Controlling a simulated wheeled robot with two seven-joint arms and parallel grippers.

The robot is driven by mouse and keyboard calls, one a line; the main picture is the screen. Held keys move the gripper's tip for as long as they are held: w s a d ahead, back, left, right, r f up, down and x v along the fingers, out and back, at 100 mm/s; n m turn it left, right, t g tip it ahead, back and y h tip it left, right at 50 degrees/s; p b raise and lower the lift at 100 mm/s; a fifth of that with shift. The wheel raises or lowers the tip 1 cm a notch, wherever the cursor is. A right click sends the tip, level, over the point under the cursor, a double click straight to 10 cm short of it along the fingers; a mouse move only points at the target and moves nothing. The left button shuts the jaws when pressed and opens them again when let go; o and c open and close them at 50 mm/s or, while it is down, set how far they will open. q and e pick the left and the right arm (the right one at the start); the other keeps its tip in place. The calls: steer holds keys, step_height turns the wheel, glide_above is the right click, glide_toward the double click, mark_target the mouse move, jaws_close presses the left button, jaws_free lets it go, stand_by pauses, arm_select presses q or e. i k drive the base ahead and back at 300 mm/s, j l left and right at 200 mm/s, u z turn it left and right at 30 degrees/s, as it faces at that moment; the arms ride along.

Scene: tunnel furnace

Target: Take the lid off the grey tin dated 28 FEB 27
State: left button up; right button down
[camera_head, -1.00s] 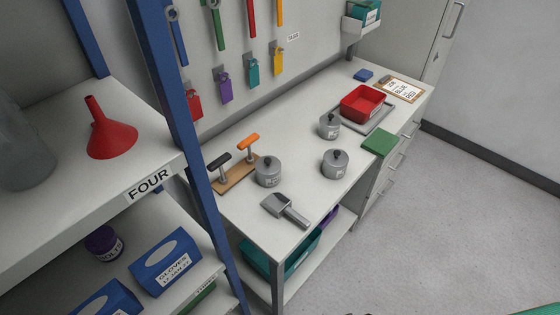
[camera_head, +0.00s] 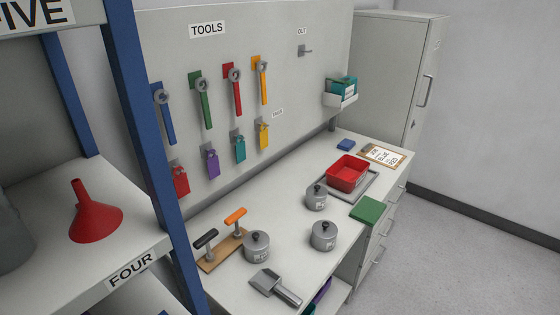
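Three grey tins with dark-knobbed lids stand on the white worktop. One tin (camera_head: 257,247) is at the left beside the wooden stand. A second tin (camera_head: 323,236) is nearer the front edge, and a third tin (camera_head: 316,197) is farther back by the red tray. Each has a pale label on its side, but the print is too small to read, so I cannot tell which is dated 28 FEB 27. All three lids appear to be on. Neither of my grippers shows in the head view.
A grey scoop (camera_head: 275,287) lies at the worktop's front. A wooden stand (camera_head: 222,248) holds black and orange handles. A red tray (camera_head: 347,172), green block (camera_head: 368,210) and clipboard (camera_head: 382,156) are at the right. A blue-posted shelf (camera_head: 145,120) with a red funnel (camera_head: 95,212) stands left.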

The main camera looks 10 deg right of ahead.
mark_target(322, 229)
steer(key=u, duration=0.25)
steer(key=l+u, duration=0.5)
steer(key=l, duration=0.2)
steer(key=l+u, duration=0.5)
steer(key=l, duration=0.2)
